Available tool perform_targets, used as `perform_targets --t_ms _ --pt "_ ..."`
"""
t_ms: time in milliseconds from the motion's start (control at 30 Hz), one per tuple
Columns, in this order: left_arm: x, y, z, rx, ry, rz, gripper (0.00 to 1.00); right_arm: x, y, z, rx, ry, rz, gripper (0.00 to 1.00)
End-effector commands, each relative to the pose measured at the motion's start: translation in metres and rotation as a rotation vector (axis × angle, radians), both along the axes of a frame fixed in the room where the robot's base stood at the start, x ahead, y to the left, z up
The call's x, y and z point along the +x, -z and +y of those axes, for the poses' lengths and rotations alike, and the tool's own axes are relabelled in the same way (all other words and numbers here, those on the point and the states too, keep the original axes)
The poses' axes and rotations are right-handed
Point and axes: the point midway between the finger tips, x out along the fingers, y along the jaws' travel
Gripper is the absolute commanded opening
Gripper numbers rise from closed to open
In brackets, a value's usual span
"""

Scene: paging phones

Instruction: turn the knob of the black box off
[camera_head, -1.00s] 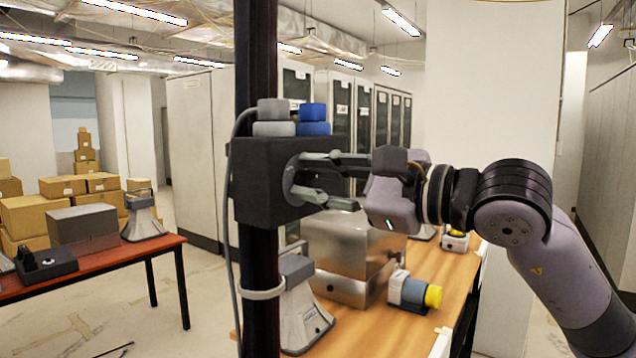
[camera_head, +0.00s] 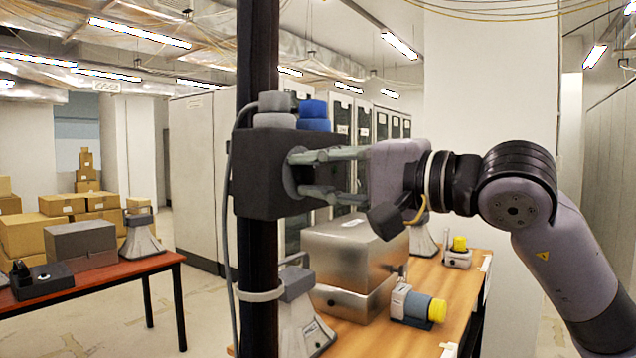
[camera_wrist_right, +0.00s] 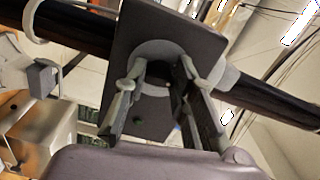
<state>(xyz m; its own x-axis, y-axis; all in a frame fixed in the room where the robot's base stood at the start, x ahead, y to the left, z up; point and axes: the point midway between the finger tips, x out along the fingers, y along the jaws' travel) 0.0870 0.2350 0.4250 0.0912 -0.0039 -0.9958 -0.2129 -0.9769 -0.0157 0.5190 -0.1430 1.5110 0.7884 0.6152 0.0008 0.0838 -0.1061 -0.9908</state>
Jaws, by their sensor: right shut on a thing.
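The black box (camera_head: 262,180) is fixed to a dark upright post, with grey and blue round buttons on top. Its dark round knob (camera_head: 293,174) is on the right-hand face, partly hidden by fingers. My right gripper (camera_head: 298,172) reaches in from the right, its fingertips above and below the knob, shut on it. In the right wrist view, the box face (camera_wrist_right: 133,48) lies straight ahead and the gripper's fingers (camera_wrist_right: 160,78) straddle the knob (camera_wrist_right: 163,52). The knob's exact setting cannot be read. My left gripper is not in view.
The post (camera_head: 257,90) carries a grey cable. Behind it, a wooden table (camera_head: 462,297) holds metal boxes (camera_head: 350,255), a yellow-capped device (camera_head: 418,306) and grey phone-like units. A red-topped table (camera_head: 120,274) and cartons (camera_head: 25,236) stand at left.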

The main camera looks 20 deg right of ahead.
Motion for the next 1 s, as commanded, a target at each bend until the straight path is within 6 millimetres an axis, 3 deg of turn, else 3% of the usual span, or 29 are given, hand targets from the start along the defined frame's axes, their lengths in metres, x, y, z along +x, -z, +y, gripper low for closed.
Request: perform_targets --t_ms 500,1000 --pt "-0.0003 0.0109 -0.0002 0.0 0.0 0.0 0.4 0.0009 0.0044 -0.0006 -0.36 0.0 -0.275 0.0" --pt "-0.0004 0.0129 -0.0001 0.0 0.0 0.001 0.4 0.0014 0.0053 -0.0008 -0.519 -0.002 -0.398 0.0"
